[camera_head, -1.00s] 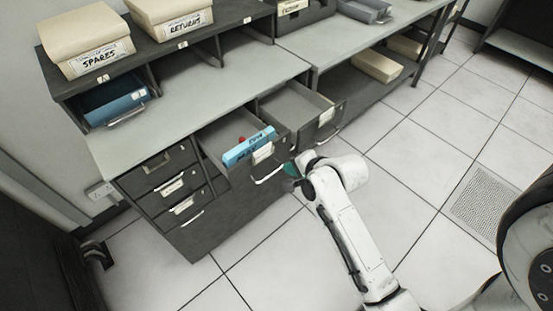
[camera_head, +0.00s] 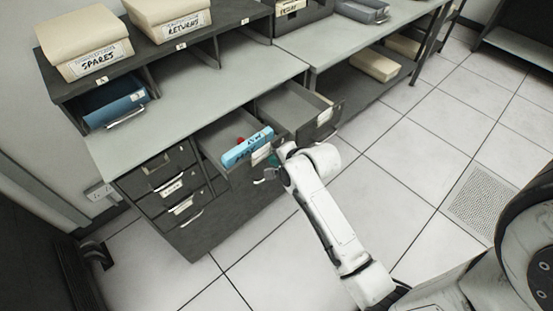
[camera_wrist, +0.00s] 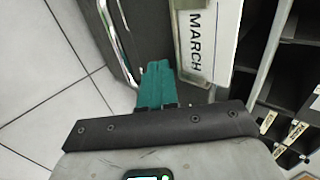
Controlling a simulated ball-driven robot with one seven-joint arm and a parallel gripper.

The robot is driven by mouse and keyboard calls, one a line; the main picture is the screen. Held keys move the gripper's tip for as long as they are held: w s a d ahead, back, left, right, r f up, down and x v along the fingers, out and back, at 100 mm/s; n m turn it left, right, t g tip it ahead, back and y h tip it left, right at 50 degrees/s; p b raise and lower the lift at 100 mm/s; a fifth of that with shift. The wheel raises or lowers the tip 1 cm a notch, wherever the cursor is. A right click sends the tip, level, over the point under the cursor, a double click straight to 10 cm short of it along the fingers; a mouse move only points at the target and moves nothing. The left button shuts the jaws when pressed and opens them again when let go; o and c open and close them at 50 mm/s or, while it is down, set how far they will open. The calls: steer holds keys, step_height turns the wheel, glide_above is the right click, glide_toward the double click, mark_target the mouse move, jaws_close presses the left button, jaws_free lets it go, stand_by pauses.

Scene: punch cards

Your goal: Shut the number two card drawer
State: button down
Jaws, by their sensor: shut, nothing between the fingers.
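Two drawers stand pulled out in the head view: a left one (camera_head: 212,143) with a blue card box (camera_head: 247,146) and a small red thing in it, and a right one (camera_head: 290,102) that looks empty. I cannot read a number on either. My gripper (camera_head: 271,173) is shut and empty at the left drawer's front, partly hiding it. In the wrist view its teal fingers (camera_wrist: 156,72) lie over a dark drawer front, between a metal handle (camera_wrist: 119,38) and a label reading MARCH (camera_wrist: 198,40). Whether they touch the front I cannot tell.
Several shut drawers (camera_head: 170,183) sit left of the open ones. The grey worktop (camera_head: 200,95) above carries a dark shelf with file boxes marked SPARES (camera_head: 85,48) and RETURNS (camera_head: 168,16). The tiled floor (camera_head: 400,170) in front is clear.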

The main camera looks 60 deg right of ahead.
steer(key=w+d+b, duration=0.1)
steer(key=w, duration=0.4)
steer(key=w+d+b, duration=0.1)
steer(key=w+d, duration=0.1)
steer(key=w, duration=0.4)
steer(key=w+d+b, duration=0.1)
steer(key=w+b, duration=0.1)
steer(key=w, duration=0.3)
steer(key=shift+w+d+f, duration=0.1)
steer(key=shift+w+d, duration=0.1)
steer(key=shift+d, duration=0.15)
steer(key=shift+w+d+b, duration=0.15)
steer(key=shift+w+b, duration=0.15)
steer(key=shift+w, duration=0.35)
steer(key=shift+r, duration=0.2)
steer(key=shift+w+r, duration=0.1)
steer(key=shift+w, duration=0.05)
